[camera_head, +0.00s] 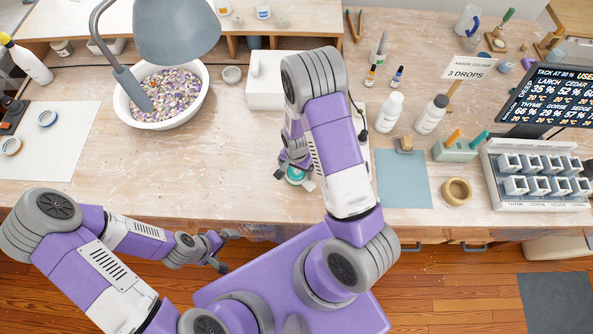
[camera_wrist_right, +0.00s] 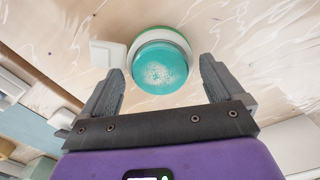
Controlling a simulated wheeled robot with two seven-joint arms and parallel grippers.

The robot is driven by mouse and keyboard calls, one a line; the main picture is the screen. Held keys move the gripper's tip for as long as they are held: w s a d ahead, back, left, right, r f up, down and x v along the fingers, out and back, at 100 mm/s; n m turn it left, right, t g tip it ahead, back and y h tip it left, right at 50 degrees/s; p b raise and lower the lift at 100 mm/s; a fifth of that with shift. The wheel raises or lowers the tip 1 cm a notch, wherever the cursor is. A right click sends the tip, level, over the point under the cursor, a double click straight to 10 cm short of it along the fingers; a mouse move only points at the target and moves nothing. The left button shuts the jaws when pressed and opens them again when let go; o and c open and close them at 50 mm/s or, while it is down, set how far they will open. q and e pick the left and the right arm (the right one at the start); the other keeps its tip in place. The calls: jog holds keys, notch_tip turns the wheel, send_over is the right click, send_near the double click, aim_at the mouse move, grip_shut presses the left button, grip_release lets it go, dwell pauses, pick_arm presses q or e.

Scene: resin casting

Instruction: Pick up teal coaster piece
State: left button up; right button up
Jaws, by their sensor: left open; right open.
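The teal coaster piece (camera_wrist_right: 160,66) is a round speckled disc in the right wrist view, lying in or on a round holder with a white and green rim (camera_wrist_right: 187,52). In the head view only part of the teal piece (camera_head: 295,173) shows below my right gripper (camera_head: 297,160), with the rest hidden by my arm. My right gripper (camera_wrist_right: 158,82) is open, its two fingers on either side of the disc's near edge in the picture, not closed on it. My left gripper (camera_head: 226,251) is open and empty in front of the table's front edge.
A small white square (camera_wrist_right: 108,53) lies beside the teal piece. A white box (camera_head: 268,85) stands behind my right arm, and a blue-grey mat (camera_head: 403,180) lies right of it. A bowl of chips (camera_head: 198,110) stands left; the table between is clear.

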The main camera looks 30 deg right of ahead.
jog(key=shift+c, duration=0.4)
jog(key=c, duration=1.1)
